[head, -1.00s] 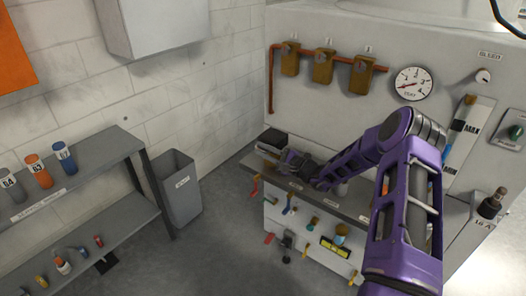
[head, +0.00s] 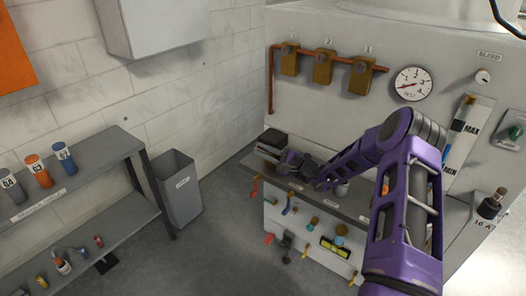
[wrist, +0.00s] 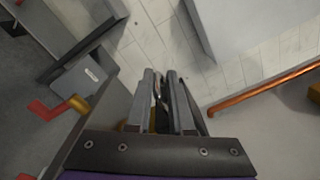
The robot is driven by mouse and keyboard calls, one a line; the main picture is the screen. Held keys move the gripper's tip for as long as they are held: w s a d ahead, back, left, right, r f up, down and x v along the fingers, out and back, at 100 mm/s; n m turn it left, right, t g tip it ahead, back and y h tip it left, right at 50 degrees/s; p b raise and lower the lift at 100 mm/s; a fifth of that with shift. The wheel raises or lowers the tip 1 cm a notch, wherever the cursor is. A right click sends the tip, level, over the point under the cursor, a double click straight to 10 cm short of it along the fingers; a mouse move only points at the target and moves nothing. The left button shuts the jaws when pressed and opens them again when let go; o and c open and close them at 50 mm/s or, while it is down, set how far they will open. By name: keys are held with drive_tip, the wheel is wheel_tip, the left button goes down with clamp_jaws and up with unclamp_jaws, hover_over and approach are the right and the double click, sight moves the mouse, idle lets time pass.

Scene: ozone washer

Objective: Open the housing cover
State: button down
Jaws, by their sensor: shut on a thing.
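A small box-shaped housing with a dark cover (head: 273,138) stands at the left end of the grey ledge. I take this dark top to be the housing cover; a paler band shows beneath it. My gripper (head: 286,157) is at the right, near side of the housing, touching or very close to it. In the wrist view my gripper (wrist: 161,75) has its two fingers close together around a thin dark piece, apparently part of the cover. The exact grip point is hidden by the fingers, and the cover's opening angle is hard to tell.
Valve handles, including a red one (wrist: 50,110), stick out below the ledge (head: 345,209). A copper pipe (head: 330,53) with several brass blocks runs along the panel above.

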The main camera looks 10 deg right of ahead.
drive_tip(key=shift+s+m, duration=0.1)
drive_tip(key=shift+m, duration=0.3)
